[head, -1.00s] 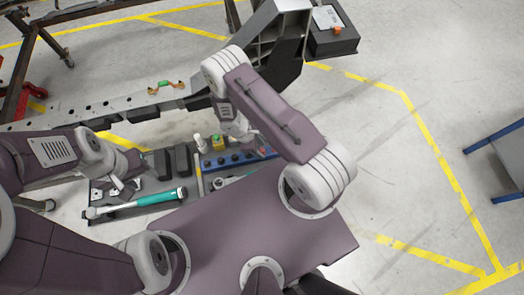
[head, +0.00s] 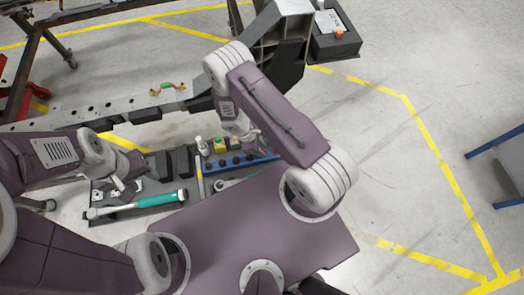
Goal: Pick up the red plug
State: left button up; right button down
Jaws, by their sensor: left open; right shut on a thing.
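My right gripper (head: 254,141) is above the right end of the blue rack in the tool tray, partly hidden by my own forearm. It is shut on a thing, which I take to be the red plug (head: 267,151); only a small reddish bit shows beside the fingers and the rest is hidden. I cannot tell whether the plug is clear of the rack. My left gripper (head: 126,188) is open and empty over the left part of the tray, near the hammer.
The tray (head: 105,219) holds a teal-handled hammer (head: 155,201), dark blocks (head: 172,162), a white bottle (head: 202,147), a yellow block (head: 220,147) and the blue rack (head: 240,161) with dark plugs. The chassis beam (head: 115,107) runs behind.

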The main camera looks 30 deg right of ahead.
jog(key=s+d+r+b, duration=0.4)
jog(key=s+d+r, duration=0.2)
jog(key=s+r, duration=0.2)
jog(key=shift+s+r, duration=0.2)
jog(key=shift+s, duration=0.8)
notch_tip(320, 180, up, 4)
jog(key=p, duration=0.3)
jog(key=shift+r, duration=0.25)
